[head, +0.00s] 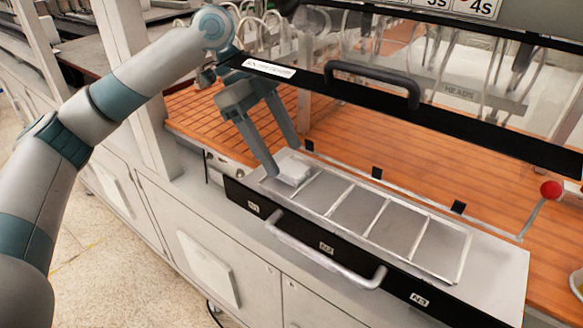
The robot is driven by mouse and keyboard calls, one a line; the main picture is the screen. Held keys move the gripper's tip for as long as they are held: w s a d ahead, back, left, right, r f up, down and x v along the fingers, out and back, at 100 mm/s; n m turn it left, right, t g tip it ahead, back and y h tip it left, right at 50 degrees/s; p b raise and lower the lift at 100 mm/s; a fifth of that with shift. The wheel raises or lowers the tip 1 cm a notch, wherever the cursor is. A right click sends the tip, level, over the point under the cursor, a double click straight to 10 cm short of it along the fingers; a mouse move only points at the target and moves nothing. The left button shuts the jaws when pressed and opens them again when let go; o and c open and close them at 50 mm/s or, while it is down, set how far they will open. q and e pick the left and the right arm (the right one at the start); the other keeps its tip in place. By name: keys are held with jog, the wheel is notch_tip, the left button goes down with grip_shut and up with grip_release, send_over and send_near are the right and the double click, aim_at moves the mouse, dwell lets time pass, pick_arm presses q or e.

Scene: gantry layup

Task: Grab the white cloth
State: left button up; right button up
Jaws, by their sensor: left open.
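The white cloth (294,170) lies as a small folded pad in the leftmost compartment of the metal tray (441,281). My left gripper (285,160) points down at it from above, with one finger on the near left side of the cloth and the other on its far right side. The gripper is open, and the fingertips are close to the cloth; I cannot tell whether they touch it. My right gripper is not in view.
The tray's other compartments are empty. A black front with a metal handle (320,255) runs along the tray. A raised clear panel with a dark handle (373,82) hangs above. A red ball knob (551,189) stands at the right. Orange slatted surface (345,150) lies behind.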

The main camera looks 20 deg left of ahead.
aim_at(289, 166)
pick_arm(q)
jog(key=shift+p+x, duration=0.3)
jog(key=shift+x, duration=0.8)
jog(key=shift+f, duration=0.55)
jog(key=shift+d, duration=0.1)
jog(key=c, duration=1.1)
